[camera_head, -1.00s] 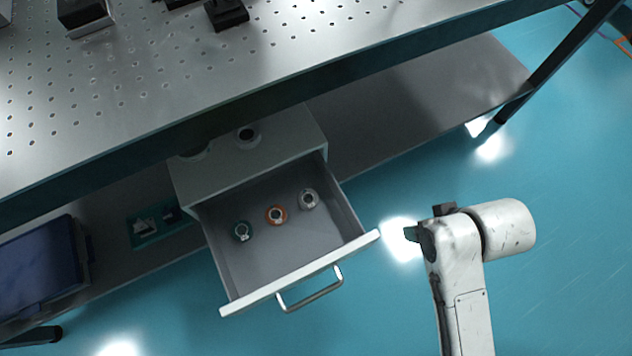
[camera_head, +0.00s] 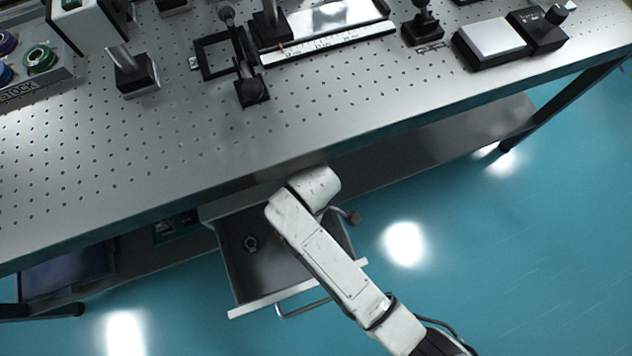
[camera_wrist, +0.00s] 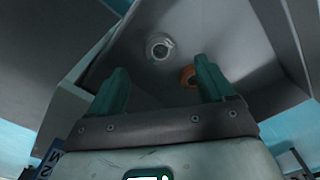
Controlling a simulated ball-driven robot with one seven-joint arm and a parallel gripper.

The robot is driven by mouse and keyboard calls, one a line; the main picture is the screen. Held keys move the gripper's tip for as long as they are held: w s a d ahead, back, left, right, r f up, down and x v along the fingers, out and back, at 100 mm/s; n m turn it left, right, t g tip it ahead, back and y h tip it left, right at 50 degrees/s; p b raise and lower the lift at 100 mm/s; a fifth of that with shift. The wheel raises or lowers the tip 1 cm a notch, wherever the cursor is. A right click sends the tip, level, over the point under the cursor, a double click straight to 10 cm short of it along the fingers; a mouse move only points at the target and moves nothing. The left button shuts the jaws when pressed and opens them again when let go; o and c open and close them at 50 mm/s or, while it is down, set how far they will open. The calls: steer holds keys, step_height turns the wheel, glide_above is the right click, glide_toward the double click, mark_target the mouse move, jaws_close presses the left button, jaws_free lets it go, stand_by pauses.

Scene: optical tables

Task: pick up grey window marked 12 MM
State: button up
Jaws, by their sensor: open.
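In the wrist view, a grey ring-shaped window (camera_wrist: 160,46) lies on the floor of the open drawer (camera_wrist: 232,35). Its marking is too small to read. My gripper (camera_wrist: 161,82) is open and empty, its two green fingers apart, with the grey window showing beyond and between the fingertips. An orange ring (camera_wrist: 187,76) lies close by, partly behind the right finger. In the head view my arm hides the grey and orange rings and most of the gripper.
The drawer (camera_head: 262,305) sits under the perforated tabletop (camera_head: 330,125), whose front edge overhangs close to my arm. The drawer's walls stand around the rings. A blue case (camera_head: 65,272) is on the lower shelf.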

steer(key=shift+a+f+n, duration=0.25)
steer(key=shift+a+n, duration=0.05)
steer(key=shift+a, duration=0.1)
steer(key=shift+f, duration=0.35)
step_height(320, 180, down, 7)
steer(key=b, duration=0.3)
steer(key=shift+w+d+r, duration=0.1)
steer(key=shift+w+d, duration=0.05)
steer(key=shift+c, duration=0.5)
steer(key=c, duration=1.1)
